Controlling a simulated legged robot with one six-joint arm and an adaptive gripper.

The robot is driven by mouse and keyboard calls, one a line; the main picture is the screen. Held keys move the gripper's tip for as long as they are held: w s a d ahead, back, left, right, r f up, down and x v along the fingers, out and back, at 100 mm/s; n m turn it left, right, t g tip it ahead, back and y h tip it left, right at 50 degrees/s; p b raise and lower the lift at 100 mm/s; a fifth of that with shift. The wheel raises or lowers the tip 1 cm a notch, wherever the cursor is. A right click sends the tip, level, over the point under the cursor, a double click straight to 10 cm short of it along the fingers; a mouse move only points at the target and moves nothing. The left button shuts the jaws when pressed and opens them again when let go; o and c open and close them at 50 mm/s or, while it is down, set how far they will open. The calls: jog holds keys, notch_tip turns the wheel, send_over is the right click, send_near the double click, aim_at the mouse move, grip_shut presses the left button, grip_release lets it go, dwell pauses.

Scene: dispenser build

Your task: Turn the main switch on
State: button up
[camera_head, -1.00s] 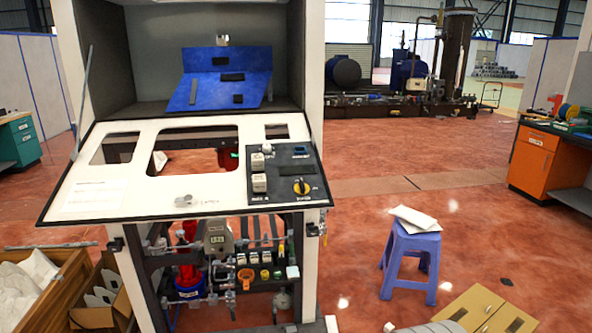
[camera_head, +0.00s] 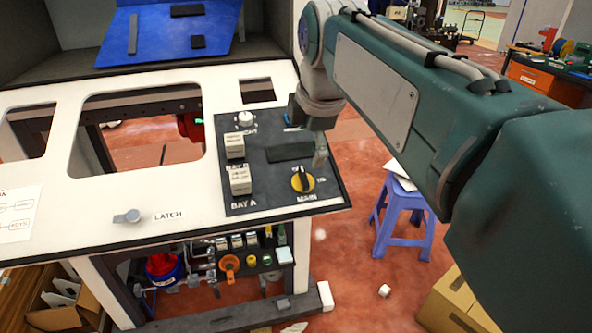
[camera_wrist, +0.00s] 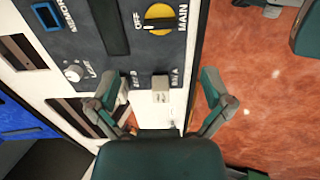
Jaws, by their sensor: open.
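The main switch (camera_head: 303,180) is a round yellow knob with a black handle bar, at the lower right of the dark control panel (camera_head: 262,199), above the label MAIN. Its bar stands nearly upright in the head view. In the wrist view the main switch (camera_wrist: 160,18) is at the top, beside the words OFF and MAIN, beyond my fingertips. My gripper (camera_wrist: 160,85) is open and empty above the panel, with its fingers apart. In the head view my gripper (camera_head: 318,150) is partly hidden by my arm, close above the switch and not visibly touching it.
White blocks labelled BAY A (camera_head: 240,181) and BAY B (camera_head: 234,146) sit left of the switch. A small white knob (camera_head: 245,119) is above them. A latch knob (camera_head: 130,215) is on the white panel. A purple stool (camera_head: 402,220) stands on the floor to the right.

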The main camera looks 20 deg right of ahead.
aim_at(304, 176)
jog(key=x, duration=1)
jog(key=shift+w+f, duration=0.15)
jog(key=shift+f, duration=0.15)
jog(key=c, duration=1.1)
